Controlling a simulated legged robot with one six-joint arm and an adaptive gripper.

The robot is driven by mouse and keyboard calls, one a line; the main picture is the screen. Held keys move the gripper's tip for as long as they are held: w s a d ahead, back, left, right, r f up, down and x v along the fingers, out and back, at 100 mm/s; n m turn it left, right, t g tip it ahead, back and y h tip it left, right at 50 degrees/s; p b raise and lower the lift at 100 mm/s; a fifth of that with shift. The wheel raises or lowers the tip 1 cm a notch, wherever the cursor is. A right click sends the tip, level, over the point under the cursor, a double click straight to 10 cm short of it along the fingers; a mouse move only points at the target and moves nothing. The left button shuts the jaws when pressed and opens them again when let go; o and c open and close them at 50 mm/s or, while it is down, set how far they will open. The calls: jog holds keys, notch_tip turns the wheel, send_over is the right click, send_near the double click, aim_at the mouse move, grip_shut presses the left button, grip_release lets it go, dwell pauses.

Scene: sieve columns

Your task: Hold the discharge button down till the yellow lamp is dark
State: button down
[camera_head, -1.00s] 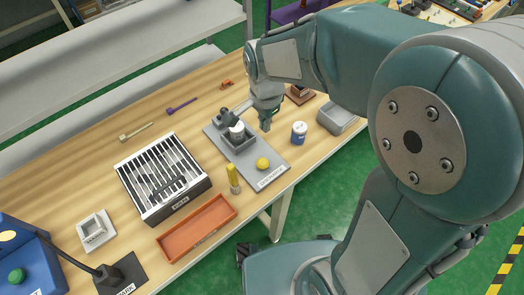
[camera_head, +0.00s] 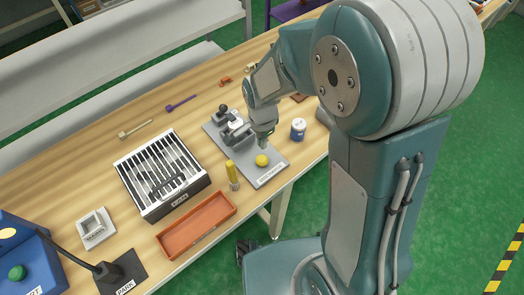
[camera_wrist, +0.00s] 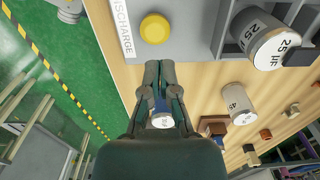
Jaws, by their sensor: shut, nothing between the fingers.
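The round yellow button (camera_head: 262,160) sits at the front end of a grey board (camera_head: 270,176). In the wrist view the yellow button (camera_wrist: 155,28) is beside a label reading DISCHARGE. My gripper (camera_head: 263,146) is shut and empty, with its fingertips just behind the button in the head view. In the wrist view the fingertips (camera_wrist: 159,66) appear close to the button with a gap between; contact is not visible. A capacitor marked 25 µF (camera_wrist: 268,45) sits on the board. A pale yellow lit spot (camera_head: 8,234) shows on a blue box at far left; I cannot tell whether it is the lamp.
A blue can with a white top (camera_head: 298,130) is to the right. A slatted box (camera_head: 163,172) and an orange tray (camera_head: 197,226) are farther left. A grey can (camera_wrist: 238,103) shows in the wrist view.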

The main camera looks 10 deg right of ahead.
aim_at(263, 157)
jog(key=shift+f, duration=2.75)
jog(key=shift+f, duration=0.55)
jog(key=shift+s+f, duration=0.15)
jog(key=shift+f, duration=0.25)
jog(key=shift+s+d+f, duration=0.15)
jog(key=shift+s+d, duration=0.05)
jog(key=shift+s, duration=0.05)
jog(key=shift+w+a+f, duration=0.1)
jog(key=shift+w+f, duration=0.05)
